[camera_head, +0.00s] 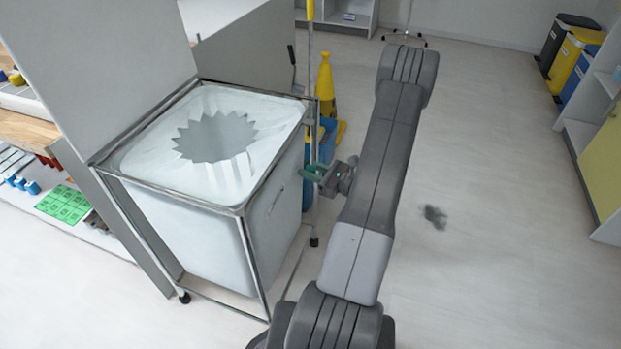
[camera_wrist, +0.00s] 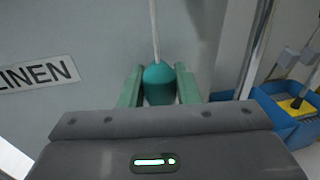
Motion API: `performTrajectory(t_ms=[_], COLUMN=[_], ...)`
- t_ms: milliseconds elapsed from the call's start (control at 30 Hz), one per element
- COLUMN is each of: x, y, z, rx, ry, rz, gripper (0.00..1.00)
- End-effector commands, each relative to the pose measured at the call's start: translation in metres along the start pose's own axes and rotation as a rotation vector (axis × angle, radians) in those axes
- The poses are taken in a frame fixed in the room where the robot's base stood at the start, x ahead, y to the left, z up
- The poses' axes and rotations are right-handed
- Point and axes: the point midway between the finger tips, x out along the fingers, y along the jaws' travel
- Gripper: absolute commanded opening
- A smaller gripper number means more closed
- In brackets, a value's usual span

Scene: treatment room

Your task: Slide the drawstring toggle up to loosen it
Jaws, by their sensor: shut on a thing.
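The drawstring toggle (camera_wrist: 158,84) is a teal, rounded bead in the wrist view. A pale cord (camera_wrist: 154,30) runs from its top up out of the picture. My gripper (camera_head: 309,172) has green fingers, one on each side of the toggle, and is shut on it. The fingers hide the toggle in the head view. The white linen bag (camera_head: 215,245) hangs in a metal frame cart (camera_head: 252,262), its mouth gathered into a jagged opening. My gripper is at the bag's right side. A LINEN label (camera_wrist: 38,74) shows left of the toggle in the wrist view.
A blue mop bucket (camera_wrist: 275,100) stands right of the bag, with a yellow cone (camera_head: 326,85) behind the cart. Grey panels (camera_head: 95,45) stand at the cart's left and back. The floor right of my arm is open, apart from a dark spot (camera_head: 435,217).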

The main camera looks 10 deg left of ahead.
Motion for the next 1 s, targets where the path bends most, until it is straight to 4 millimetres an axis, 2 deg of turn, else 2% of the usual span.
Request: performTrajectory(t_ms=[33,100,300,767,800,900,1000], x=[0.0,0.0,-0.001,0.0,0.0,0.0,0.0], y=[0.0,-0.001,-0.001,-0.002,-0.002,-0.002,-0.001], z=[0.019,0.032,0.055,0.063,0.063,0.063,0.062], rx=[-0.005,-0.005,-0.004,-0.004,-0.005,-0.004,-0.003], ry=[0.0,0.0,0.001,-0.004,-0.005,-0.004,-0.003], rz=[0.0,0.0,0.0,-0.001,-0.001,0.0,0.0], gripper=[0.0,0.0,0.0,0.0,0.32,0.5,0.5])
